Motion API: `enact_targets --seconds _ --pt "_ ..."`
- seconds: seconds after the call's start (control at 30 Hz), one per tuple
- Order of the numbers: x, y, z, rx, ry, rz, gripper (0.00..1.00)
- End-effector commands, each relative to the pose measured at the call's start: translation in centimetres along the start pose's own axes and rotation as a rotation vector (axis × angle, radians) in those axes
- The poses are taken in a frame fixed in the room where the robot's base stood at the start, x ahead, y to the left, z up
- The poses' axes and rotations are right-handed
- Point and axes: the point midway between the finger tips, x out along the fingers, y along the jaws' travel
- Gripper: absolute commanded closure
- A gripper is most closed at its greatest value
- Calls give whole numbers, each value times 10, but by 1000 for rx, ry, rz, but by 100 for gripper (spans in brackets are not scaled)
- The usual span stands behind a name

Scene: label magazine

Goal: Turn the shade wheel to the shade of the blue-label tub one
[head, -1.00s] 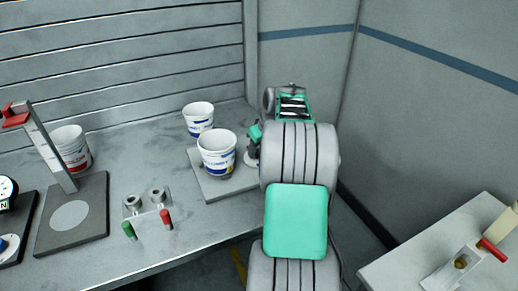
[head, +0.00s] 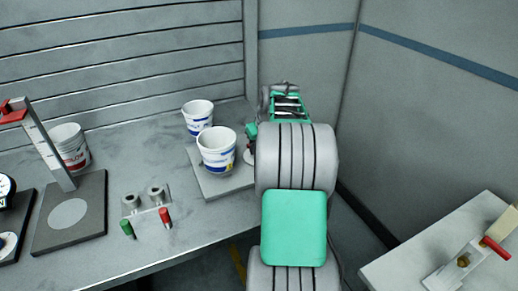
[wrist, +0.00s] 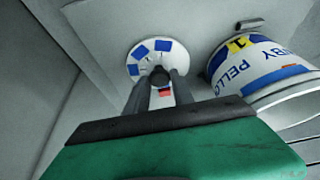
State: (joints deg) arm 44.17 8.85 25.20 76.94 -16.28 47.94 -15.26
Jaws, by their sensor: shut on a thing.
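The shade wheel (wrist: 136,62) is a white disc with several blue patches in the wrist view; a small red patch shows between my fingers. Its white edge also shows in the head view (head: 248,157), beside the front tub. My gripper (wrist: 160,79) is shut on the dark knob at the wheel's middle. The knob and part of the wheel are hidden by the fingers. The blue-label tub (head: 216,146) stands upright on a grey plate, left of my gripper. In the wrist view this tub (wrist: 270,68) shows a yellow "1" mark and lies close right of the wheel.
Another blue-marked white tub (head: 198,113) stands behind. A red-label tub (head: 70,148) stands at the left behind a grey stand (head: 50,150). A small fixture (head: 146,203) with green and red handles is at the front. A side table (head: 440,245) stands at the right.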

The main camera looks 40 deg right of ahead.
Motion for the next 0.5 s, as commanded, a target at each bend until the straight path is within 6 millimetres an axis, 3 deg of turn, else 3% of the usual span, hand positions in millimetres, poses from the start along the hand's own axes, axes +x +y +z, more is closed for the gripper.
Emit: enact_targets --seconds 0.1,0.13,0.37,0.5 --pt "0 0 0 1 -2 -1 100" --pt "0 0 0 1 -2 -1 70" --pt "0 0 0 0 -1 -1 51" --pt "0 0 0 0 -1 -1 50"
